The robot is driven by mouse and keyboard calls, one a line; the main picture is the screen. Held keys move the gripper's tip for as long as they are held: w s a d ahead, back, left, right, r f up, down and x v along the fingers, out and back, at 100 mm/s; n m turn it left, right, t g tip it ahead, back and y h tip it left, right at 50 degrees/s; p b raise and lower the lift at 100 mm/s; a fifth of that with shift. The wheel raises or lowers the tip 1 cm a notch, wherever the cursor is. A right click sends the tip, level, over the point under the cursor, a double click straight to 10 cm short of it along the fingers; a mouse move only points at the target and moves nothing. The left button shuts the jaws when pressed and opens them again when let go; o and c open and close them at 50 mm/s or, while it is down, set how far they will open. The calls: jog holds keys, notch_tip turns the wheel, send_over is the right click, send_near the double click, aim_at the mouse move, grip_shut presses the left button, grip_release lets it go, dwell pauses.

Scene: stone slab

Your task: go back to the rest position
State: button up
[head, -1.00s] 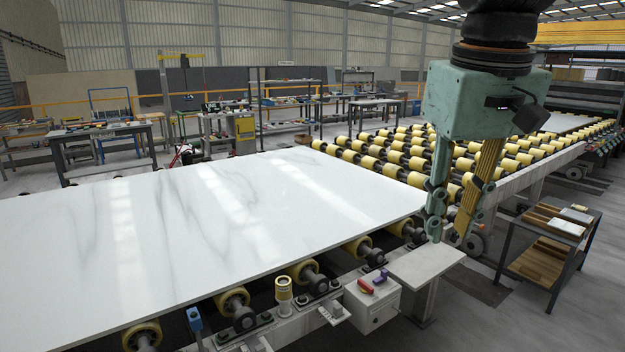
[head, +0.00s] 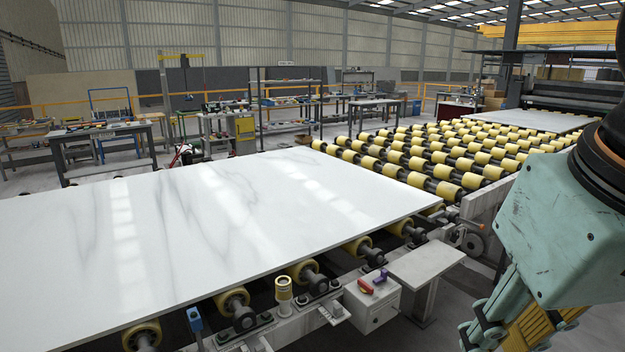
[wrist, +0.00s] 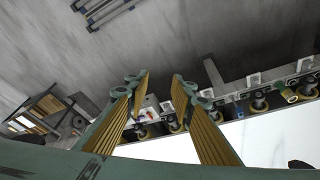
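My gripper (wrist: 157,82) is open and empty; its two yellow-padded fingers stand apart in the wrist view, with floor and the roller line's edge beyond. In the head view my gripper's green body fills the lower right, with its fingers pointing down and partly cut off by the frame. A white marble slab (head: 215,225) with grey veins lies flat on the rollers at the left of the head view. The slab also shows in the wrist view (wrist: 265,143) at the lower right. My gripper is to the right of the slab, apart from it.
Yellow rollers (head: 440,165) stretch behind. A dark cart (wrist: 45,108) with boards stands left in the wrist view. Open floor lies beyond.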

jog(key=shift+s+f, duration=0.5)
jog(key=shift+s, duration=0.25)
jog(key=shift+s+f, duration=0.45)
jog(key=shift+s, duration=0.25)
